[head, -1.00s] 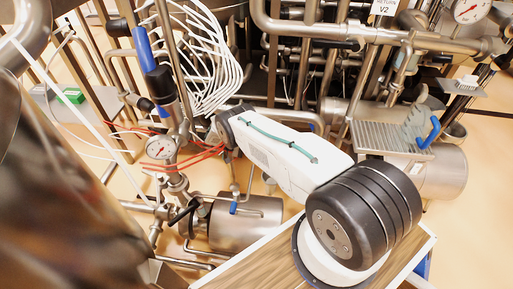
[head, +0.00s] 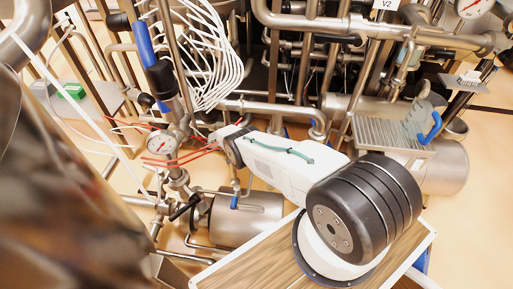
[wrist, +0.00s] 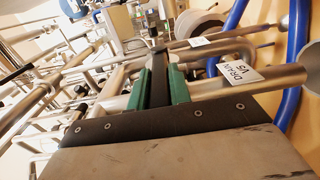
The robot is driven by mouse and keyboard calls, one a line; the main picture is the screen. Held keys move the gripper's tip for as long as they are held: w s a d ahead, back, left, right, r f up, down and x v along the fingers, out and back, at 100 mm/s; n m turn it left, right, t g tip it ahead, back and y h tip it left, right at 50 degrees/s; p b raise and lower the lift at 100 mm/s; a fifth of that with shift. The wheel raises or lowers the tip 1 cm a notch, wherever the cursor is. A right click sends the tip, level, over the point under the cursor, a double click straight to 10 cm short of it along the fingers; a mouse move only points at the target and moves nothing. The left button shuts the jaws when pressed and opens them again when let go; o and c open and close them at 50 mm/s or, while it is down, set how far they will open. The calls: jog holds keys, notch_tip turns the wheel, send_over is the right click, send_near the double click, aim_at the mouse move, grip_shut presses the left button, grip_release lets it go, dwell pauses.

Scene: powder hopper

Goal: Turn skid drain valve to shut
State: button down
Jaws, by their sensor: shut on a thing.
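In the wrist view, my gripper (wrist: 160,88) has its two green finger pads on either side of a black lever handle (wrist: 158,68). The jaws are shut on this handle, which runs forward between the pads. A white tag reading "DRAIN V5" (wrist: 238,73) lies on the metal pipe just right of the jaws, so the handle appears to be that of the drain valve. The valve body is mostly hidden behind the fingers. In the head view my white arm reaches left among the pipes, and the fingertips and held handle cannot be made out.
A pressure gauge (head: 161,145) and red lines stand close to the arm's far end. A steel cylinder (head: 246,219) lies below. Dense pipework fills the back. In the wrist view a blue hose (wrist: 293,70) runs at the right.

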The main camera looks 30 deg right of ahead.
jog(key=shift+a, duration=0.15)
jog(key=c, duration=1.3)
grip_release()
jog(key=shift+a, duration=0.1)
jog(key=shift+d, duration=0.2)
